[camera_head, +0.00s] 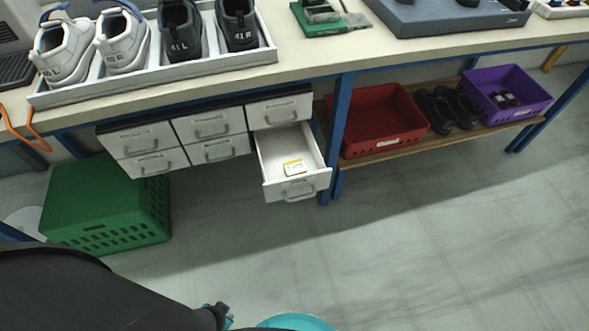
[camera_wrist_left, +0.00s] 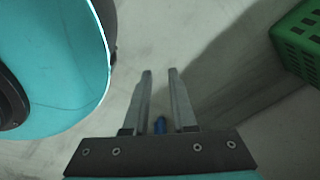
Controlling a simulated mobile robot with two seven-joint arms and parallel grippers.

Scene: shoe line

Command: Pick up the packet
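The packet (camera_head: 293,166), small, white and yellow, lies flat inside the pulled-out white drawer (camera_head: 266,160) under the workbench. My left gripper (camera_wrist_left: 160,72) shows in the left wrist view with its two fingers apart and only grey floor between the tips. The packet is not in that view, and the gripper is well away from it. My right gripper is in neither view.
Other drawers (camera_head: 212,127) beside the open one are closed. A green crate (camera_head: 105,205) stands on the floor at left; it also shows in the wrist view (camera_wrist_left: 300,40). A blue table leg (camera_head: 341,120) is just right of the drawer. The floor in front is clear.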

